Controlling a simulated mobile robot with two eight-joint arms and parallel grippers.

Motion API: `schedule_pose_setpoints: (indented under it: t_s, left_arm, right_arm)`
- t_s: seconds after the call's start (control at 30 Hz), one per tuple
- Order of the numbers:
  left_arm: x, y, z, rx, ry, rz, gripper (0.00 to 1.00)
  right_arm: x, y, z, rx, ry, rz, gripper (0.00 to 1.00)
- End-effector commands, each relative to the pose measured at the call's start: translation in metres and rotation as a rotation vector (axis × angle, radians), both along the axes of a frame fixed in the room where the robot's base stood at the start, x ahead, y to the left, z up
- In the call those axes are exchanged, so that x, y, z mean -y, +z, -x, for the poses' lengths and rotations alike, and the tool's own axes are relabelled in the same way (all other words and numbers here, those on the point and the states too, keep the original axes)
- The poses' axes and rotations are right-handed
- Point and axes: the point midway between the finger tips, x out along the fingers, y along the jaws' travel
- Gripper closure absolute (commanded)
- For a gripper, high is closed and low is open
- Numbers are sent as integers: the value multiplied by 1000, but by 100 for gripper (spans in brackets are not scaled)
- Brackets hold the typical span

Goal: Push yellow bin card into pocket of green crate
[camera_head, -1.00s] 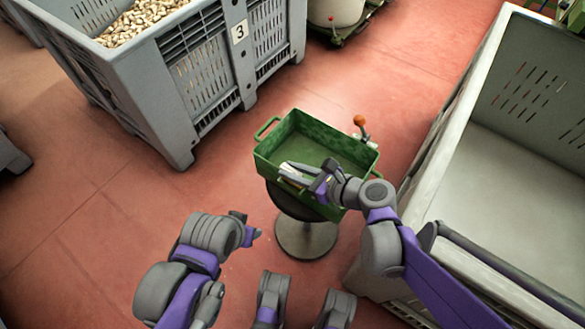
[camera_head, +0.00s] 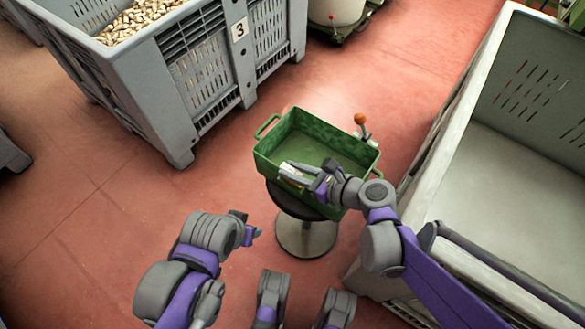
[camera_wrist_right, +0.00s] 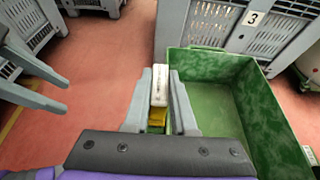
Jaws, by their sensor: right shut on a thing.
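The green crate (camera_head: 318,128) stands on a round stool in the middle of the head view; its open inside and a side wall (camera_wrist_right: 215,65) show in the right wrist view. My right gripper (camera_head: 298,172) is at the crate's near-left wall. In the right wrist view its fingers (camera_wrist_right: 158,112) are on both sides of the yellow bin card (camera_wrist_right: 157,118), with a pale strip (camera_wrist_right: 160,84) at its far end. The gripper is shut on the card. The pocket cannot be made out clearly. My left gripper (camera_head: 250,230) is apart, left of the stool; its opening is unclear.
A grey bin (camera_head: 130,85) marked 3, holding corks (camera_head: 140,18), stands at the upper left. A large pale bin (camera_head: 450,150) is close on the right. An orange-knobbed lever (camera_head: 360,120) is beyond the crate. Red floor left of the stool is clear.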

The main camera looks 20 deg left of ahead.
Motion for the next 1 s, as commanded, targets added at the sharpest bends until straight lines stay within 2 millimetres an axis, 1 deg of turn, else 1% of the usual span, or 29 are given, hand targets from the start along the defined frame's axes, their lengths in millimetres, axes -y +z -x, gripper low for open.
schedule_pose_setpoints:
  t_s: [1.0]
  left_arm:
    - [0, -13, -2, -3, 0, 0, 50]
  right_arm:
    - [0, -16, 0, 0, 0, 0, 100]
